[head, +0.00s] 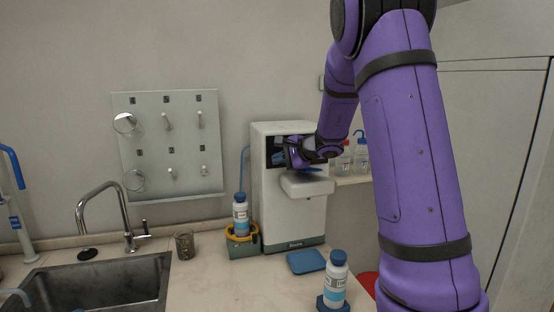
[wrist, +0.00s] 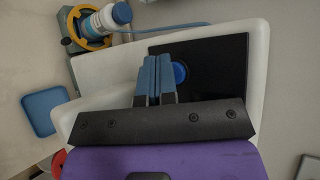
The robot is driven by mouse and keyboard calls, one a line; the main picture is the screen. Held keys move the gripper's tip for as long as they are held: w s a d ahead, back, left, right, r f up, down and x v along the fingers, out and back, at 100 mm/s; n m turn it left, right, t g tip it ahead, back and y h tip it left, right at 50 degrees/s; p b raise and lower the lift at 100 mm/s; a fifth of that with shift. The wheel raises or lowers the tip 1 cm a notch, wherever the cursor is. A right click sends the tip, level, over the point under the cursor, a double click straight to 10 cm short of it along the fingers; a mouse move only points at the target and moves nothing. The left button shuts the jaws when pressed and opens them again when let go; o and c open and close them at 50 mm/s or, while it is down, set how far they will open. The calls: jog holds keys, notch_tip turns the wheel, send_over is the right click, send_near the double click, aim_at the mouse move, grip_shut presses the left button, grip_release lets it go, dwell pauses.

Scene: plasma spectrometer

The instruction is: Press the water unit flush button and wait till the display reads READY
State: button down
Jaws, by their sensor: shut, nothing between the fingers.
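The white water unit (head: 287,215) stands on the counter against the wall, with a black front panel near its top. In the wrist view the unit (wrist: 256,60) shows its black panel (wrist: 218,60) with a round blue button (wrist: 179,73). My gripper (head: 291,155) is in front of that panel. In the wrist view my gripper (wrist: 157,62) has its blue fingers together and empty, with the tips beside the button, overlapping its left edge in the picture. I cannot tell whether they touch it. No display text is readable; the arm and gripper cover part of the panel.
A bottle (head: 240,215) sits in a green and yellow holder left of the unit. Another bottle (head: 335,280) stands on the counter in front, near a blue pad (head: 306,261). A sink (head: 110,284) with a tap is at left. Wash bottles (head: 361,157) stand behind the arm.

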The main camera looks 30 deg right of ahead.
jog(key=shift+s+a, duration=0.2)
jog(key=shift+s, duration=0.45)
jog(key=shift+s+a, duration=0.25)
jog(key=shift+s, duration=0.55)
jog(key=shift+s+a, duration=0.2)
jog(key=shift+s, duration=0.6)
jog(key=shift+s+a, duration=0.25)
jog(key=shift+s, duration=0.55)
jog(key=s+a+r+n+g+y, duration=0.1)
jog(key=s+a+r+n+g, duration=0.2)
jog(key=s+a+n, duration=0.35)
jog(key=s+a+r+n+g+y, duration=0.1)
jog(key=s+a+r+n+g, duration=0.2)
jog(key=s+a, duration=0.6)
jog(key=s+f+n+h, duration=0.1)
jog(key=s+n+h, duration=0.6)
jog(key=s, duration=0.9)
jog(key=shift+s+d+f+g, duration=0.25)
jog(key=shift+s+d+g, duration=0.05)
jog(key=shift+s+d, duration=0.15)
